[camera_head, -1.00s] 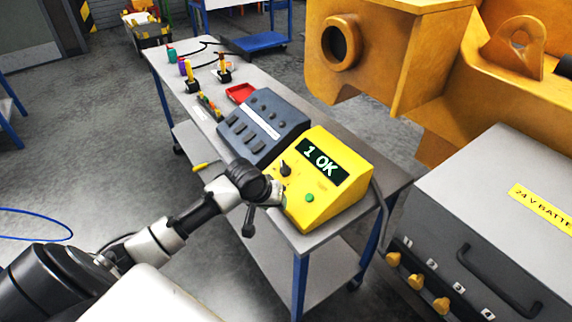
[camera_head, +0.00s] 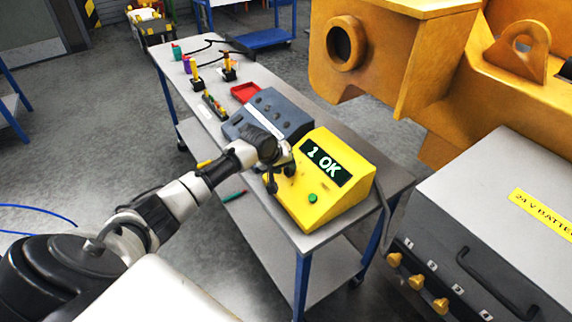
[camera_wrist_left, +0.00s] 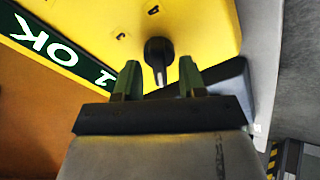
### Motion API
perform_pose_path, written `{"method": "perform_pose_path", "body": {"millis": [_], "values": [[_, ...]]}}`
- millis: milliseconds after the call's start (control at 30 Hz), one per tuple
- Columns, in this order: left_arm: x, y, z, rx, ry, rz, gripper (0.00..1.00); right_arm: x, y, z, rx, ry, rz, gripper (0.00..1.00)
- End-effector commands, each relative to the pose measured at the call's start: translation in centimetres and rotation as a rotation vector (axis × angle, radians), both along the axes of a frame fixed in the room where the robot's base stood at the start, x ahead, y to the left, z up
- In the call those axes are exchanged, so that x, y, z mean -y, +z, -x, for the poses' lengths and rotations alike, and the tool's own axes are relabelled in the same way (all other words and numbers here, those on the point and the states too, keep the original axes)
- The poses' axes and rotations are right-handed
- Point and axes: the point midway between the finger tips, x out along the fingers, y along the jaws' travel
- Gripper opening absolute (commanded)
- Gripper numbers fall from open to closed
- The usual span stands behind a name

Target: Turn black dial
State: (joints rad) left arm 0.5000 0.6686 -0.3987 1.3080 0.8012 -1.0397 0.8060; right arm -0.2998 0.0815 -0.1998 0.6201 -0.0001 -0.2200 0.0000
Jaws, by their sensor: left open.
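The black dial (camera_wrist_left: 158,58) sits on the sloped yellow face of the tester box (camera_head: 345,205). In the left wrist view the dial is just ahead of my left gripper (camera_wrist_left: 158,80), between the lines of its two fingers. The fingers are apart, with a gap around the dial's pointer end; I cannot tell whether they touch it. The display (camera_head: 326,164) reads "1 OK". A green button (camera_head: 312,198) is lower on the face. My right gripper is not in view.
A grey-blue box (camera_head: 268,115) with several buttons stands directly beside the yellow box. A red tray (camera_head: 244,92) and small tools lie farther back on the bench (camera_head: 335,105). A grey battery cabinet (camera_head: 500,210) and an orange casting (camera_head: 420,60) stand to the right.

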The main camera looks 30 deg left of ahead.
Motion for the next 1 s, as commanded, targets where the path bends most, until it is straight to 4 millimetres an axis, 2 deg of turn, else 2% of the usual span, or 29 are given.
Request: {"method": "perform_pose_path", "body": {"millis": [200, 467, 667, 1000], "values": [[0.17, -1.04, -0.68, 0.001, 0.000, -0.001, 0.40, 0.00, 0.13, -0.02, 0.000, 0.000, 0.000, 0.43], [0.17, -1.13, -0.71, 0.001, -0.001, -0.002, 0.40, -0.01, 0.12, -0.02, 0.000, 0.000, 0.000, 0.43], [0.14, -1.11, -0.69, 0.000, 0.000, -0.002, 0.11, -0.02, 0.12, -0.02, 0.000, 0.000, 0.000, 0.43], [0.14, -1.08, -0.71, 0.010, -0.044, -0.023, 0.11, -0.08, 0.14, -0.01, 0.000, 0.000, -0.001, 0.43]]}}
